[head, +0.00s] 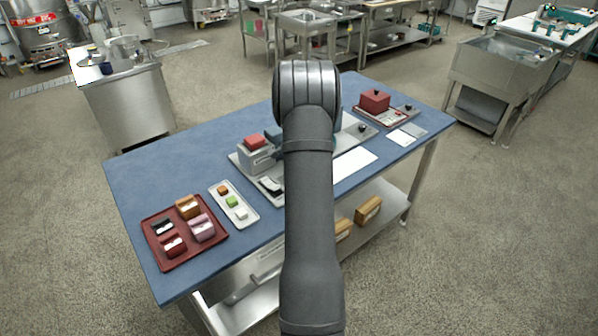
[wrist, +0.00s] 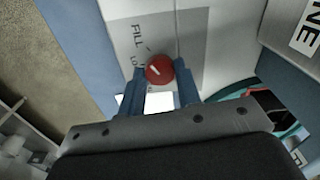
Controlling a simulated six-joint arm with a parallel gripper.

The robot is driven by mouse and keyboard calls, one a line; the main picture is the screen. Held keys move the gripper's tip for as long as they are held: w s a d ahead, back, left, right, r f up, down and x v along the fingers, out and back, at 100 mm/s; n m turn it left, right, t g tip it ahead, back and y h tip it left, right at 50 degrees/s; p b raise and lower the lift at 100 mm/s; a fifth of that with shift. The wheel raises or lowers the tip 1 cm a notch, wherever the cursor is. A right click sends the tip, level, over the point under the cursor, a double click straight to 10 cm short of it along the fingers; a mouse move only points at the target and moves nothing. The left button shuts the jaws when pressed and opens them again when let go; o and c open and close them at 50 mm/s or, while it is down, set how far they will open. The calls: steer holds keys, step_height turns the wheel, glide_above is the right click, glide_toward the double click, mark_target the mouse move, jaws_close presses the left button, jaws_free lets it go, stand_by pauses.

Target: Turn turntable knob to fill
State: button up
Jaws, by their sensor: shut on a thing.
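In the wrist view a round red knob (wrist: 160,69) with a white pointer mark sits on a pale grey panel (wrist: 188,30). The word FILL is printed on the panel near the knob. A second, shorter label beside the knob is partly hidden. My gripper (wrist: 160,80) has its two blue fingers on either side of the knob, shut on it. The white mark points toward the upper left, on the label side. In the head view my arm covers the knob and my gripper.
In the head view a blue table (head: 135,165) holds a dark red tray (head: 160,262) of coloured blocks, a pale tray (head: 247,218) with small cubes, a grey unit (head: 255,160) and a red box (head: 375,101). In the wrist view a large-lettered pale part (wrist: 290,25) stands close at right.

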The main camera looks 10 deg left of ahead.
stand_by(0.4)
steer(key=o, duration=1)
steer(key=shift+c, duration=0.2)
steer(key=shift+r, duration=0.1)
step_height(320, 180, up, 17)
steer(key=shift+r, duration=0.1)
step_height(320, 180, down, 18)
steer(key=shift+r, duration=0.25)
steer(key=shift+r, duration=0.1)
